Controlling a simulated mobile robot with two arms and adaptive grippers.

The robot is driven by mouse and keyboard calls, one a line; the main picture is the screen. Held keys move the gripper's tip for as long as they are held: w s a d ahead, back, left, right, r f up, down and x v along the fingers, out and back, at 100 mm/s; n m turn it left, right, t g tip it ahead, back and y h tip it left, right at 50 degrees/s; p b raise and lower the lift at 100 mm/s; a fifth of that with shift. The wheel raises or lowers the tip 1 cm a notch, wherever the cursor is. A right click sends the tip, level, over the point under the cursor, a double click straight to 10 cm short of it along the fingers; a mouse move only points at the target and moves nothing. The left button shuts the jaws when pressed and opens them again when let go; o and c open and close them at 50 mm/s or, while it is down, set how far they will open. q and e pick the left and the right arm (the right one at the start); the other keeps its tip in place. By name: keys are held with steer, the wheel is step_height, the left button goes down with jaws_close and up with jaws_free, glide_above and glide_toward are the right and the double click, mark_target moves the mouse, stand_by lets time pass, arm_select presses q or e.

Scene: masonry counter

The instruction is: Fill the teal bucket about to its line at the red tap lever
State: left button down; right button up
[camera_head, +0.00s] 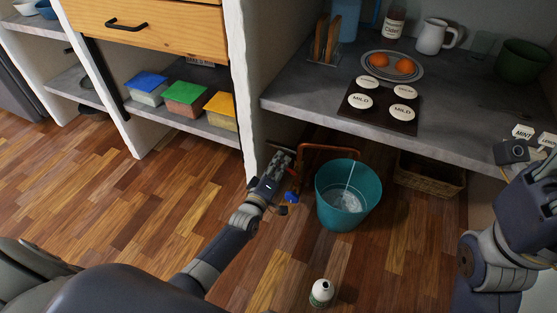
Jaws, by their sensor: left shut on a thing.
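The teal bucket (326,208) stands upright on the wooden floor below the counter. A thin pale stream falls into it, and water shows inside; I cannot make out the fill line. A copper-coloured pipe (328,148) arches behind the bucket. My left gripper (284,165) is left of the bucket, beside the pipe, shut on the red tap lever, of which only a little red shows. A blue lever (291,197) sits just below it. My right arm is at the right edge; a dark part (512,152) there may be its gripper, its jaws unclear.
A white bottle (321,292) stands on the floor in front of the bucket. A wicker basket (430,176) is to its right under the counter. A white wall edge (241,85) rises behind my left gripper. Floor at left is clear.

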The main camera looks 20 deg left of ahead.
arm_select(q)
steer(key=c, duration=1.6)
jaws_free()
steer(key=s, duration=1.2)
steer(key=shift+a, duration=0.25)
